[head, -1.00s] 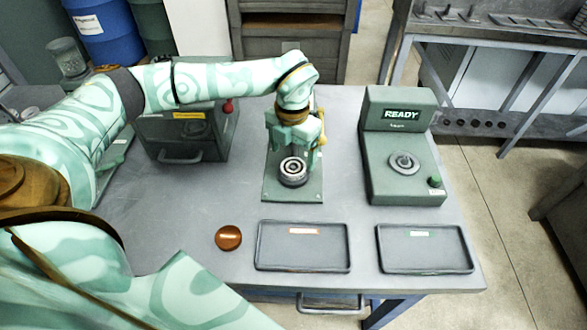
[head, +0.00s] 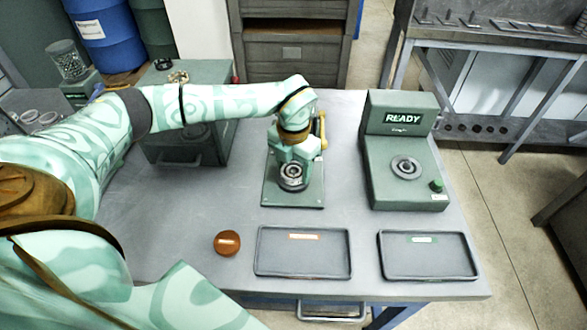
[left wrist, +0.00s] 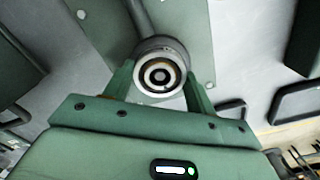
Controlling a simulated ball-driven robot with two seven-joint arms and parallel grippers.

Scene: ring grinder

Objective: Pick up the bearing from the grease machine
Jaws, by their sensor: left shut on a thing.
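The bearing (head: 291,172) is a small silver and dark ring on the green grease machine (head: 270,197) in the middle of the table. My left gripper (head: 292,168) is over the machine with its fingers on either side of the bearing. In the left wrist view the bearing (left wrist: 160,75) sits between the two green fingers (left wrist: 160,82), which are shut on it. The machine's round post is beneath it, and I cannot tell whether the bearing is clear of it. My right gripper is not in view.
A green machine reading READY (head: 403,120) stands to the right, with a disc on top and a green button (head: 437,185). A grey-green box (head: 190,150) stands at the left.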

